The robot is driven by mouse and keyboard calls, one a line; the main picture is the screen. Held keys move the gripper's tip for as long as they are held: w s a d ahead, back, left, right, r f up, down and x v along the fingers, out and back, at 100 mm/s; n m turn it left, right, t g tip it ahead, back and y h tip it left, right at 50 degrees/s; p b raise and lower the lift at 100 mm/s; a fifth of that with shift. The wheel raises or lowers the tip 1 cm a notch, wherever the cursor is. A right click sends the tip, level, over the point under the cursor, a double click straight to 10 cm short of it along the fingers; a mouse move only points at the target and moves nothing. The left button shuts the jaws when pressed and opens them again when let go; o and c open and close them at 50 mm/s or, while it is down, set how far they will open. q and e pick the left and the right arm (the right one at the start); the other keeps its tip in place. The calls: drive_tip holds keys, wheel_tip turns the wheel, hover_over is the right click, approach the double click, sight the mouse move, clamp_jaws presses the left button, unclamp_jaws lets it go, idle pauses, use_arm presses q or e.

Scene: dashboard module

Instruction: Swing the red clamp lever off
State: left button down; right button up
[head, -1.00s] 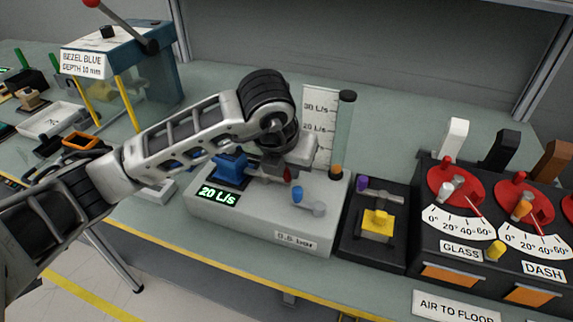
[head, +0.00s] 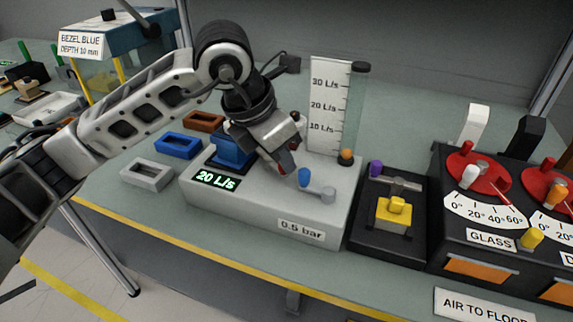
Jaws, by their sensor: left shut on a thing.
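The red clamp lever (head: 294,146) is mostly hidden; only a small red piece shows at my left gripper's fingers, on top of the light grey test box (head: 265,208). My left gripper (head: 287,165) points down over the box and is shut on the lever. A blue block (head: 232,152) sits on the box just left of the gripper. My right gripper is not in view.
A scale board (head: 325,105) and clear tube with an orange piece (head: 346,157) stand behind. A black fixture with a yellow block (head: 393,213) and a dial panel (head: 490,215) are to the right. Blue (head: 178,146), brown and grey frames lie left.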

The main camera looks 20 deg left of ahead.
use_arm(q)
drive_tip(key=m+b, duration=0.1)
drive_tip(key=a+m+b, duration=0.1)
drive_tip(key=m, duration=0.1)
drive_tip(key=shift+s+f+g+h, duration=0.15)
drive_tip(key=shift+s+g+h, duration=0.2)
drive_tip(key=shift+g+h, duration=0.05)
drive_tip(key=m, duration=0.1)
drive_tip(key=a+m+g+b, duration=0.1)
drive_tip(key=shift+s+m+h, duration=0.25)
drive_tip(key=shift+m+h, duration=0.05)
drive_tip(key=m, duration=0.1)
drive_tip(key=a+m+g+b, duration=0.1)
drive_tip(key=m, duration=0.1)
drive_tip(key=shift+s+a+r, duration=0.1)
drive_tip(key=shift+r, duration=0.1)
drive_tip(key=shift+a+m+g+b, duration=0.25)
drive_tip(key=shift+m+g, duration=0.05)
drive_tip(key=shift+m, duration=0.35)
drive_tip(key=shift+a+m+g+b, duration=0.2)
drive_tip(key=shift+a+m+g, duration=0.1)
drive_tip(key=shift+m, duration=0.35)
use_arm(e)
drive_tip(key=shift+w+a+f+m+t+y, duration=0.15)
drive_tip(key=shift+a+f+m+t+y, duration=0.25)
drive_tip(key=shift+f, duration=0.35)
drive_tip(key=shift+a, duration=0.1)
